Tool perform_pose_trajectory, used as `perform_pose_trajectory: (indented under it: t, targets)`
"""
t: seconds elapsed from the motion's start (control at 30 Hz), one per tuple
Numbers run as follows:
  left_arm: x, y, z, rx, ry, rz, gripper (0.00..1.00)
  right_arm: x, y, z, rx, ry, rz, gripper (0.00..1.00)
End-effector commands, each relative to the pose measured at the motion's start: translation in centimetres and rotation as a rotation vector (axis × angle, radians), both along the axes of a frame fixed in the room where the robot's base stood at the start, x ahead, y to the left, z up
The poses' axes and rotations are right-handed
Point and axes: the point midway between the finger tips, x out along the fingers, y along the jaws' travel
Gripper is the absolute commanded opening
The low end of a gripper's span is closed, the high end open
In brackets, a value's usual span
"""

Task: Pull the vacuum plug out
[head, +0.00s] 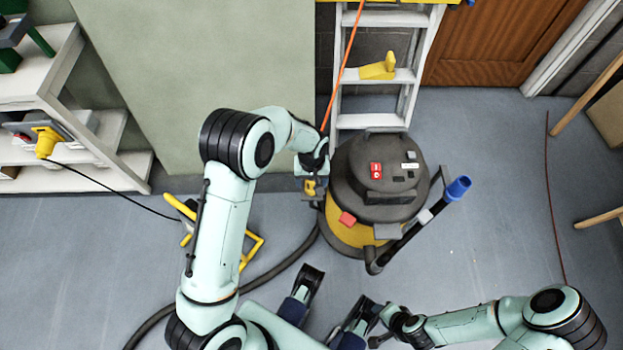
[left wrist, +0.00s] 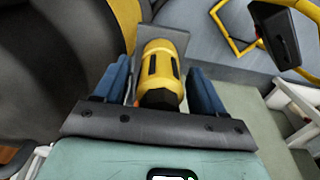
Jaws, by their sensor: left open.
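The vacuum (head: 385,165) stands on the floor, with a dark top and a yellow lower body. A yellow plug (head: 310,188) with dark parts is at its left side, partly hidden by my left gripper (head: 312,174). In the left wrist view the plug (left wrist: 160,72) lies between the two blue fingers of my left gripper (left wrist: 159,68), with gaps on both sides. The gripper is open around it. A grey plate (left wrist: 176,40) shows behind the plug. An orange cord (head: 345,60) runs up from near the gripper. My right arm is low at the right; its fingers are unclear.
A ladder (head: 405,50) stands behind the vacuum. A yellow frame (head: 250,250) lies on the floor at left, and a dark hose (head: 290,262) curves past it. White shelves (head: 110,165) with another yellow plug (head: 46,141) stand at far left. The right floor is mostly clear.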

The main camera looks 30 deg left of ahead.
Motion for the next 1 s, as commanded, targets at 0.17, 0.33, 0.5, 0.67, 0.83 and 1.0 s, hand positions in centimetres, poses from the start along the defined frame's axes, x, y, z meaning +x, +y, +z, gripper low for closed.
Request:
perform_pose_trajectory:
  t: [0.17, 0.33, 0.5, 0.67, 0.83, 1.0]
  targets:
    - [0.01, 0.0, -0.01, 0.0, 0.0, 0.0, 0.7, -0.02, 0.01, -0.01, 0.0, 0.001, 0.0, 0.43]
    - [0.01, 0.01, -0.01, 0.0, 0.0, 0.0, 0.7, -0.02, 0.01, -0.01, 0.0, 0.001, 0.0, 0.43]
    - [0.0, 0.0, 0.03, 0.0, 0.0, 0.0, 0.7, 0.0, 0.01, 0.15, 0.0, 0.0, 0.0, 0.43]
    - [0.01, 0.01, 0.0, 0.0, 0.0, 0.0, 0.7, -0.01, 0.01, 0.14, 0.0, 0.0, 0.0, 0.43]
    - [0.01, 0.01, -0.01, 0.0, 0.0, 0.0, 0.28, -0.01, 0.01, 0.14, 0.0, 0.0, 0.0, 0.43]
    - [0.02, 0.01, 0.01, 0.0, 0.0, 0.0, 0.0, -0.01, 0.0, 0.15, 0.0, 0.0, 0.0, 0.43]
